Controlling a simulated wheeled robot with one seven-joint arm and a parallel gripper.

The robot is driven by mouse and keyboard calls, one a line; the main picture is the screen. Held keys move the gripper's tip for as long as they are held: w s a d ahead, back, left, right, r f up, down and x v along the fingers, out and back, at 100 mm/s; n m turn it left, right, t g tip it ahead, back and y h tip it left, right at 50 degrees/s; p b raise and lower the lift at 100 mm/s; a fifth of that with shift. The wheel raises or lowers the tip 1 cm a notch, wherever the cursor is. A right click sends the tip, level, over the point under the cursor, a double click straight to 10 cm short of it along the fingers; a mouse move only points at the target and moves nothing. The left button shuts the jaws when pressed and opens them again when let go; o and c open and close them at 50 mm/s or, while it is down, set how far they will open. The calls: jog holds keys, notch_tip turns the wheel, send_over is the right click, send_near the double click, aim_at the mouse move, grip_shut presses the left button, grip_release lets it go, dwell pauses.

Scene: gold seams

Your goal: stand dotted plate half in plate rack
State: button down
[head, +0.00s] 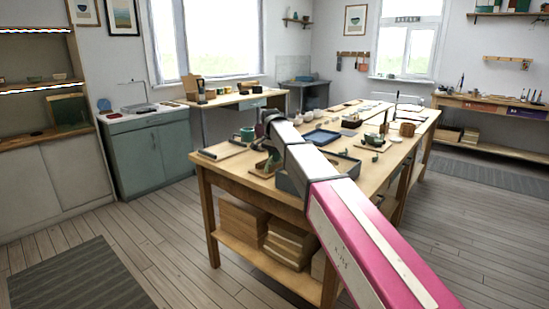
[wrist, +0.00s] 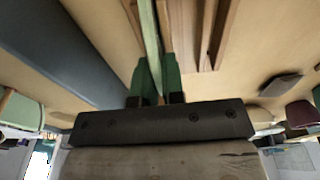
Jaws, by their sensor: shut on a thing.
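In the wrist view my gripper (wrist: 158,82) has its two green fingers shut on a thin, pale green plate half (wrist: 150,35), seen edge-on. The plate half stands roughly upright between the fingers; its dots do not show. Wooden slats of what looks like the plate rack (wrist: 205,30) lie right beside the plate half. I cannot tell whether the plate half is in a slot or touching the slats. In the head view my gripper (head: 268,163) is low over the near left part of the workbench, and the plate half cannot be made out there.
In the wrist view a dark grey-blue surface (wrist: 75,60) runs along the left. Floor is free left of the bench.

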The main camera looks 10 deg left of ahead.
jog(key=shift+f, duration=0.2)
dwell(0.6)
jog(key=c, duration=0.7)
grip_release()
jog(key=shift+o, duration=0.2)
jog(key=shift+r, duration=0.1)
jog(key=shift+r, duration=2.9)
